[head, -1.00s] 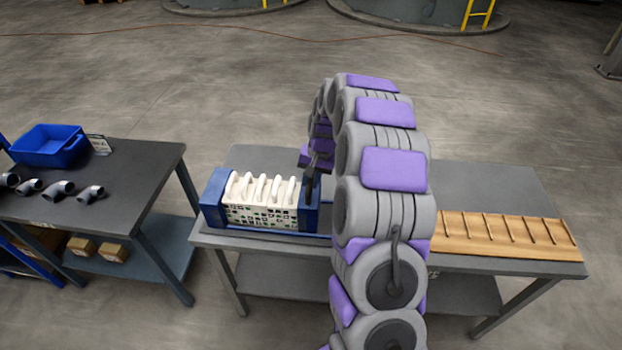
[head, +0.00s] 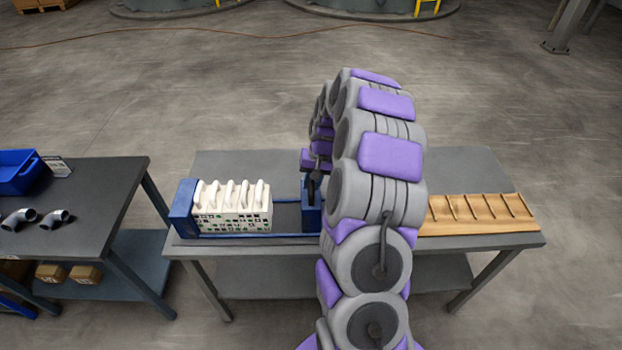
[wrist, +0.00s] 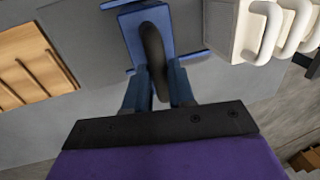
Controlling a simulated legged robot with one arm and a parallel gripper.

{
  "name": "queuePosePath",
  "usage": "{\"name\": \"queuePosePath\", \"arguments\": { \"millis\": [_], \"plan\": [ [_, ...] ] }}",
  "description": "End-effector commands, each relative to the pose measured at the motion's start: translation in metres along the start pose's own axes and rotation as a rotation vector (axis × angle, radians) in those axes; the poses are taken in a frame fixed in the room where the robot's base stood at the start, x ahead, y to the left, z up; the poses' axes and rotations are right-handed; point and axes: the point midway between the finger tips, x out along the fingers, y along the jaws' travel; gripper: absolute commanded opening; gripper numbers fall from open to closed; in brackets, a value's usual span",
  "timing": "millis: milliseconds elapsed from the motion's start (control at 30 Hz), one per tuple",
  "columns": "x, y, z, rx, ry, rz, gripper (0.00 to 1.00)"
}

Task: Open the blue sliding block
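The blue sliding block (head: 308,220) stands on blue rails, right of the white plates (head: 232,206) in the head view, with a clear gap between them. In the wrist view the block (wrist: 131,32) shows from above with a dark upright handle (wrist: 152,48) on it. My gripper (wrist: 159,84) has one finger on each side of the handle and looks closed on it. In the head view my gripper (head: 314,190) is at the top of the block, and my arm hides the block's right side.
A blue end block (head: 183,208) closes the left end of the rails. A wooden slotted rack (head: 478,213) lies at the right of the grey table (head: 250,163). Another table (head: 90,205) at left holds pipe elbows (head: 55,218) and a blue bin (head: 18,172).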

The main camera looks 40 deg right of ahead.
Motion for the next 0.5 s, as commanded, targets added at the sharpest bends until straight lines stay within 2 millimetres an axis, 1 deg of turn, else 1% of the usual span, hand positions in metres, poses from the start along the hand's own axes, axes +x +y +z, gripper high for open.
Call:
{"name": "queuePosePath", "arguments": {
  "millis": [33,200,233,500],
  "plan": [
    [0.0,0.0,-0.0001,0.0,0.0,0.0,0.29],
    [0.0003,0.0012,-0.0031,0.001,0.001,-0.002,0.45],
    [0.0004,0.0016,-0.0037,0.001,0.001,-0.002,0.46],
    [-0.002,0.0032,-0.0057,0.001,0.004,-0.004,0.46]
  ]
}}
